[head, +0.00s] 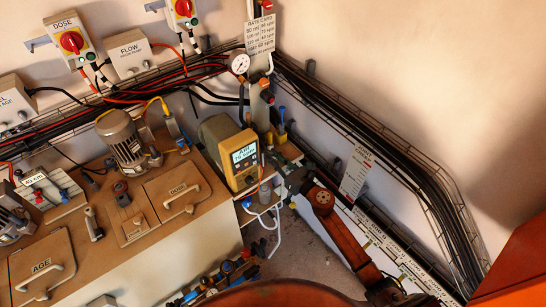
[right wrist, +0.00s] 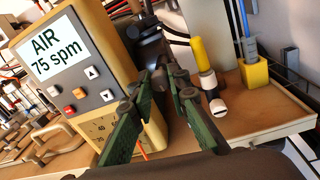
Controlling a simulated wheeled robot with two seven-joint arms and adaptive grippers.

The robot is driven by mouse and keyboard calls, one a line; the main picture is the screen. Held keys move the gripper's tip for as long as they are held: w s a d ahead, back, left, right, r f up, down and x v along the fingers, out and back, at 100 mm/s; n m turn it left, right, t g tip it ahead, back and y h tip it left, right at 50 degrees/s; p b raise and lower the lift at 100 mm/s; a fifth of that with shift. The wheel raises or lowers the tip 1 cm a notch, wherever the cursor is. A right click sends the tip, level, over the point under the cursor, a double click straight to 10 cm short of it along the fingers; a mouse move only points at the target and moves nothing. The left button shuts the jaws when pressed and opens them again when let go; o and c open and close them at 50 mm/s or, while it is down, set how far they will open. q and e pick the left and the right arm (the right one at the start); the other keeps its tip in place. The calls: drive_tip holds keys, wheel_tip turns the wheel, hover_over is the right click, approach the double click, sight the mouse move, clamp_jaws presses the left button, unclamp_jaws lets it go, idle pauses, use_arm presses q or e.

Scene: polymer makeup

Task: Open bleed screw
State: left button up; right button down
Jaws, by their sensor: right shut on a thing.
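The yellow metering pump (head: 241,158) stands on the bench, its screen reading "AIR 75 spm" in the right wrist view (right wrist: 58,58). My right gripper (head: 287,172) reaches in from the lower right to the pump's right side. In the right wrist view its green fingers (right wrist: 165,76) converge at the dark pump head (right wrist: 148,40). They are shut on a small dark part there, which appears to be the bleed screw; the fingertips mostly hide it. My left gripper is not in view.
A yellow holder with a tube (right wrist: 252,74) is further right. A pressure gauge (head: 240,64) is above the pump. White tubing (head: 268,216) hangs below the bench edge. Cable trays line the walls.

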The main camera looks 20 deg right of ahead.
drive_tip(key=shift+f+m+t+p, duration=0.15)
drive_tip(key=shift+m+p, duration=0.6)
drive_tip(key=shift+m, duration=3.15)
drive_tip(key=shift+m+t+p, duration=0.25)
drive_tip(key=shift+m+p, duration=0.45)
drive_tip(key=shift+m, duration=3.2)
drive_tip(key=c, duration=1.8)
unclamp_jaws()
